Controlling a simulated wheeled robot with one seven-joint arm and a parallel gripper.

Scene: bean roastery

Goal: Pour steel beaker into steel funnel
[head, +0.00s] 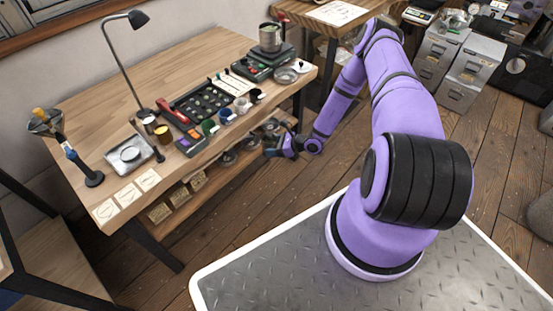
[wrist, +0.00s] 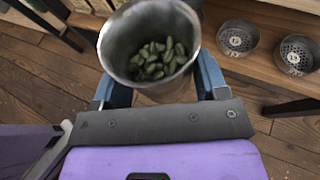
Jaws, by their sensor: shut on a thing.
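The steel beaker (wrist: 165,90) sits between the blue fingers of my gripper (wrist: 158,82) in the wrist view, its open mouth facing the camera. Green beans (wrist: 158,62) lie inside it. In the head view my gripper (head: 279,147) is low beside the bench's front edge, near the lower shelf; the beaker is hard to make out there. What looks like the steel funnel (head: 43,124) stands at the bench's far left on a dark stand (head: 92,178), well away from my gripper. A yellow-topped part shows at the funnel's mouth.
The wooden bench (head: 95,85) holds a desk lamp (head: 140,20), a square tray (head: 130,153), small cups (head: 209,127) and a scale (head: 258,67) with a steel pot. Perforated tins (wrist: 238,38) sit on the lower shelf. Floor (head: 240,205) in front is clear.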

